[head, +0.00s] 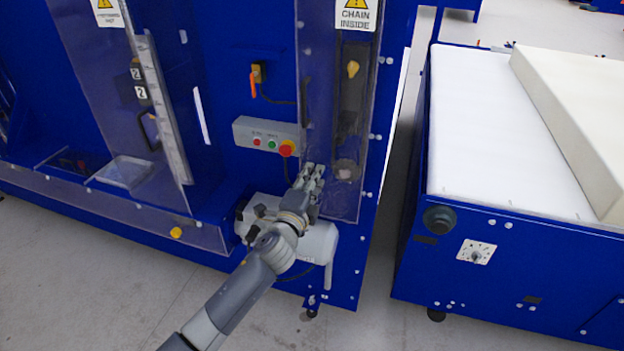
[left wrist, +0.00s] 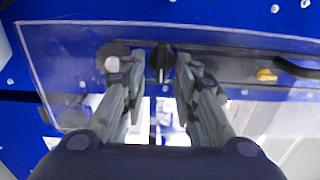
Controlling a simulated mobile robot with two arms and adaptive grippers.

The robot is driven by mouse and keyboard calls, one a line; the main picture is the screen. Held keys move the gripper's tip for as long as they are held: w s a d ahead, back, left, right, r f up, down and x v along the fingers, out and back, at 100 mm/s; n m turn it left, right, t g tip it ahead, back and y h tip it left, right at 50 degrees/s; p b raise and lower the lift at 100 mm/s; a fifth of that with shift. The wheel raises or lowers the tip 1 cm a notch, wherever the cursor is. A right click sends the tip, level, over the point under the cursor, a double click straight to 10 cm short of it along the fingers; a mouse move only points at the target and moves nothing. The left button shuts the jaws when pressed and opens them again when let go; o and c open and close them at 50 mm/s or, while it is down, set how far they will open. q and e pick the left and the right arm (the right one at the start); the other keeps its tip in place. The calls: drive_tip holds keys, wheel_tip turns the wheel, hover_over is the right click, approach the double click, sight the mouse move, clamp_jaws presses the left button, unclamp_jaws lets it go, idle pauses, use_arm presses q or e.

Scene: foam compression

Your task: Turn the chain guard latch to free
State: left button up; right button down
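The chain guard is a tall clear panel (head: 323,120) with a yellow "CHAIN INSIDE" label on the blue machine. In the left wrist view, a black latch knob (left wrist: 160,62) with a pale pointer line sits on the panel. My left gripper (head: 314,172) is at the panel's lower left part. In the left wrist view, the left gripper's fingertips (left wrist: 160,56) are apart, one on each side of the knob; I cannot tell whether they touch it. In the head view I cannot make the knob out near the fingers. My right gripper is not in view.
A grey control box (head: 268,135) with red and green buttons is left of the gripper. A grey motor housing (head: 318,243) is below it. A yellow part (head: 352,68) shows behind the panel. A blue table (head: 500,262) with white foam stands right, across a narrow gap.

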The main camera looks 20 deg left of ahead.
use_arm(q)
drive_tip(key=s, duration=1.2)
drive_tip(key=shift+a, duration=0.25)
drive_tip(key=s+a+f+n+g, duration=0.1)
drive_tip(key=s+f+n+g, duration=0.25)
drive_tip(key=f, duration=0.95)
drive_tip(key=s+a+f+n+g+b, duration=0.15)
drive_tip(key=s+f, duration=0.35)
drive_tip(key=f, duration=0.9)
drive_tip(key=s+a+f+n+g+p, duration=0.1)
drive_tip(key=s+a+f+n+g, duration=0.2)
drive_tip(key=f, duration=1)
drive_tip(key=s+f+n+g, duration=0.2)
drive_tip(key=s+f, duration=0.5)
drive_tip(key=s, duration=0.5)
drive_tip(key=s+f+n+g+b, duration=0.1)
drive_tip(key=s+f+n+g, duration=0.2)
drive_tip(key=s+f, duration=0.4)
drive_tip(key=s+d+f+n+g, duration=0.1)
drive_tip(key=s+f+n+g, duration=0.2)
drive_tip(key=s, duration=1.5)
wheel_tip(320, 180, down, 4)
drive_tip(key=shift+s+f+g+y, duration=0.2)
drive_tip(key=shift+g+y, duration=0.1)
drive_tip(key=shift+g, duration=0.2)
